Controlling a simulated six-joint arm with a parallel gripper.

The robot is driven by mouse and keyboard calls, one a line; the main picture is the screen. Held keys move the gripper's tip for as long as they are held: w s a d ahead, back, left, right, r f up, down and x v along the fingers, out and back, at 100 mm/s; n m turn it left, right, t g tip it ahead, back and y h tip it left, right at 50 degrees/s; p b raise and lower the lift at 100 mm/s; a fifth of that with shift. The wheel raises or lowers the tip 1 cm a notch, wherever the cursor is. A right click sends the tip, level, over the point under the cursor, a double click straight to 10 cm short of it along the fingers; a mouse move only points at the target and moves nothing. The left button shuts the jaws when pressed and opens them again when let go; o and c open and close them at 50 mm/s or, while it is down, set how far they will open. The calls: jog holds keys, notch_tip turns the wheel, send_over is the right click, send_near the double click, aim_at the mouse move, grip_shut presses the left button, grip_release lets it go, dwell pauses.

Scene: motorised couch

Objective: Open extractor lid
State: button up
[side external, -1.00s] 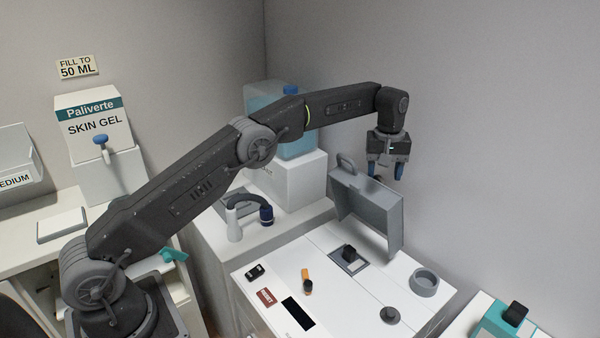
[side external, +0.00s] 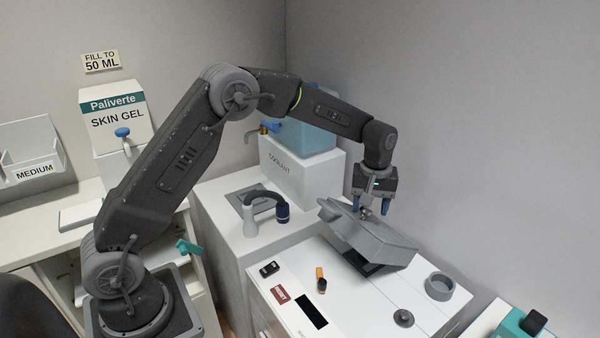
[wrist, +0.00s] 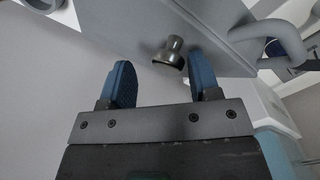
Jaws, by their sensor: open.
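The grey extractor lid (side external: 375,236) sits tilted low over the white machine top, with a dark gap (side external: 362,263) under its front edge. In the wrist view the lid (wrist: 170,30) fills the upper middle. A small metallic knob (wrist: 171,52) stands on it; the knob also shows in the side view (side external: 365,212). My gripper (side external: 371,208) is open and points down at the lid's upper face. In the wrist view its blue fingertips (wrist: 158,68) lie to either side of the knob, closer to the right finger. Contact with the knob cannot be told.
A white coolant box (side external: 300,170) with a blue tank stands behind left of the lid. The wall is close behind.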

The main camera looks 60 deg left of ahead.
jog(key=s+f, duration=0.2)
jog(key=f, duration=0.1)
jog(key=s+f, duration=0.2)
jog(key=f, duration=0.1)
jog(key=s+f, duration=0.2)
jog(key=f, duration=0.1)
jog(key=shift+s+f, duration=0.15)
jog(key=shift+f, duration=0.1)
notch_tip(320, 180, up, 14)
jog(key=shift+r, duration=0.2)
jog(key=s+r+m+t, duration=0.3)
jog(key=s+r+m, duration=0.1)
jog(key=s+r, duration=0.6)
jog(key=shift+s+r+m, duration=0.15)
jog(key=shift+s+m, duration=0.25)
jog(key=shift+s, duration=1.3)
